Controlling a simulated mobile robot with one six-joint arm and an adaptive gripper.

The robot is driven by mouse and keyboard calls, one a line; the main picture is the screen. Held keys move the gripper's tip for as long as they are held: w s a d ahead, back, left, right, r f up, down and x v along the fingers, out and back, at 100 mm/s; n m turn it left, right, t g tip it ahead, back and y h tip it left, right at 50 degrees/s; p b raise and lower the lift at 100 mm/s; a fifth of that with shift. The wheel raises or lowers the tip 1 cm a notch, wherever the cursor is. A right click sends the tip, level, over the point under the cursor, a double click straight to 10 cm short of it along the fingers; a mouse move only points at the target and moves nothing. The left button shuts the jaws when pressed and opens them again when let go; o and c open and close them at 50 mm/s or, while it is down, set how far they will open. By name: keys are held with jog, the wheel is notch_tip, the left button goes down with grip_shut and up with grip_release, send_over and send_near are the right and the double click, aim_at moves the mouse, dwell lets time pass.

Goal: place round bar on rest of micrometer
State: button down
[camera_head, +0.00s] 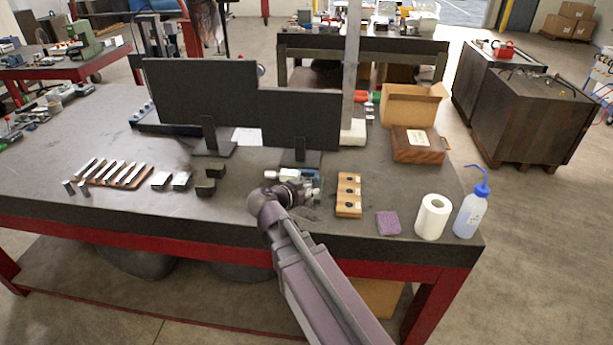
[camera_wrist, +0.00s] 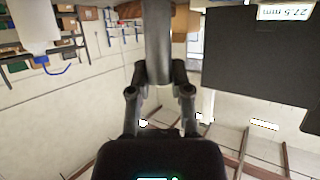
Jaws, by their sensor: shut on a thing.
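My gripper (camera_wrist: 160,82) is shut on a grey round bar (camera_wrist: 158,40), which shows between its two fingers in the wrist view. In the head view my gripper (camera_head: 302,188) is low over the bench, in front of the right dark screen. A small blue and white device (camera_head: 311,176), seemingly the micrometer, is just behind it and largely hidden by my gripper and wrist. I cannot tell whether the bar touches the rest. The bar itself cannot be made out in the head view.
Two dark screens (camera_head: 205,92) stand behind. A wooden block with dark holes (camera_head: 348,209), a purple sponge (camera_head: 388,223), a paper roll (camera_head: 433,217) and a wash bottle (camera_head: 468,213) are to the right. Dark blocks (camera_head: 205,189) lie left. The front bench strip (camera_head: 180,215) is clear.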

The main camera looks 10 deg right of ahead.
jog(key=shift+a+r+p, duration=0.35)
jog(key=shift+r+p, duration=0.1)
jog(key=shift+r, duration=0.4)
jog(key=b, duration=0.2)
send_over(307, 181)
jog(key=s, duration=0.1)
jog(key=shift+a+f, duration=0.1)
jog(key=shift+f, duration=0.65)
jog(key=shift+w, duration=0.1)
jog(key=shift+w, duration=0.25)
jog(key=shift+w+f+b, duration=0.3)
jog(key=shift+f+b, duration=0.05)
jog(key=shift+f, duration=0.3)
jog(key=shift+f+b, duration=1.2)
jog(key=shift+f, duration=0.15)
